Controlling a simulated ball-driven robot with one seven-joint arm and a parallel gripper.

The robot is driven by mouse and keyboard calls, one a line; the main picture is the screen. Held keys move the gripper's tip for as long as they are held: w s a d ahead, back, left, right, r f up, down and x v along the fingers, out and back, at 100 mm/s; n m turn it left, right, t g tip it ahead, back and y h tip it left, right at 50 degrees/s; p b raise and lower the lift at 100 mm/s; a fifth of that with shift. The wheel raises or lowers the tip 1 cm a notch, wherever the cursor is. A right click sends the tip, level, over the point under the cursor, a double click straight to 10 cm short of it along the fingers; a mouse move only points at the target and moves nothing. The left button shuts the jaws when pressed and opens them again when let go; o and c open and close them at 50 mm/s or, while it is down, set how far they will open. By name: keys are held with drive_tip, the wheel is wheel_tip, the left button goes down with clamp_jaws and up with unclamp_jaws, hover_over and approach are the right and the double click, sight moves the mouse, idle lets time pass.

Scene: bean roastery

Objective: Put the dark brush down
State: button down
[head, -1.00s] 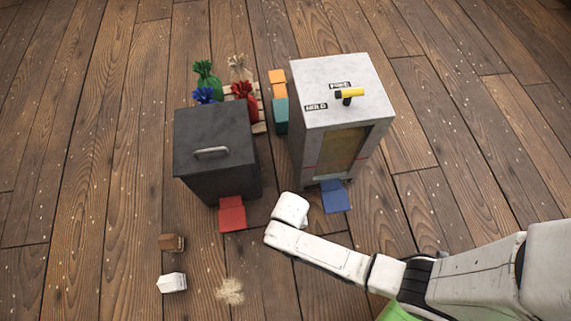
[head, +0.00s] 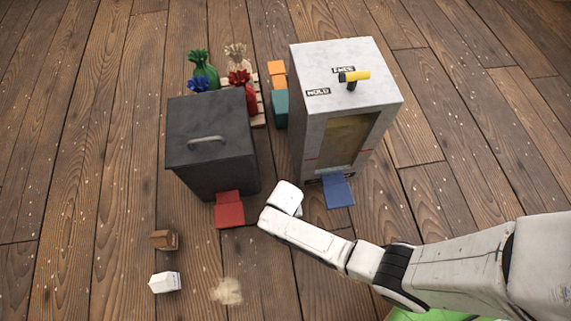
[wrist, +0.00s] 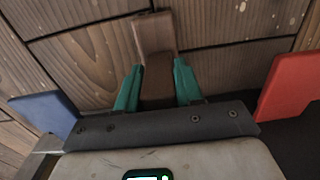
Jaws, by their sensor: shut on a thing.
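The dark brush (wrist: 153,35) is in the wrist view, a brown block with a lighter brown upper part. My gripper (wrist: 157,78) is shut on it, with one teal finger on each side of its darker part. Plank floor shows behind the brush; I cannot tell how high it is above the floor. In the head view my wrist hides the gripper and the brush. My wrist is there between the red plate (head: 230,211) and the blue plate (head: 338,191), close to the floor planks.
A dark lidded bin (head: 208,150) and a tall grey cabinet (head: 345,95) with a yellow-handled lever (head: 355,76) stand ahead. Several tied sacks (head: 205,72) are behind the bin. A brown block (head: 165,240), a white carton (head: 164,282) and a beige tuft (head: 227,290) lie at lower left.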

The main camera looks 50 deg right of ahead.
drive_tip(key=shift+f, duration=0.15)
drive_tip(key=c, duration=0.7)
unclamp_jaws()
wheel_tip(320, 180, up, 12)
drive_tip(key=p, duration=0.7)
drive_tip(key=shift+r, duration=0.2)
drive_tip(key=s+d+r+n, duration=0.2)
drive_tip(key=s+r, duration=0.1)
drive_tip(key=r, duration=0.4)
drive_tip(key=s+d+r+n, duration=0.2)
drive_tip(key=s+d+r, duration=0.1)
drive_tip(key=r, duration=0.4)
drive_tip(key=s+d+r+n+t, duration=0.1)
drive_tip(key=s+d+r+n, duration=0.1)
drive_tip(key=r, duration=0.5)
drive_tip(key=shift+s+d+r+n, duration=0.15)
drive_tip(key=shift+s+d+n, duration=0.1)
drive_tip(key=shift+s, duration=0.25)
drive_tip(key=shift+s+d+r+n, duration=0.15)
drive_tip(key=shift+s+d, duration=0.05)
drive_tip(key=shift+s, duration=0.25)
drive_tip(key=shift+r, duration=0.1)
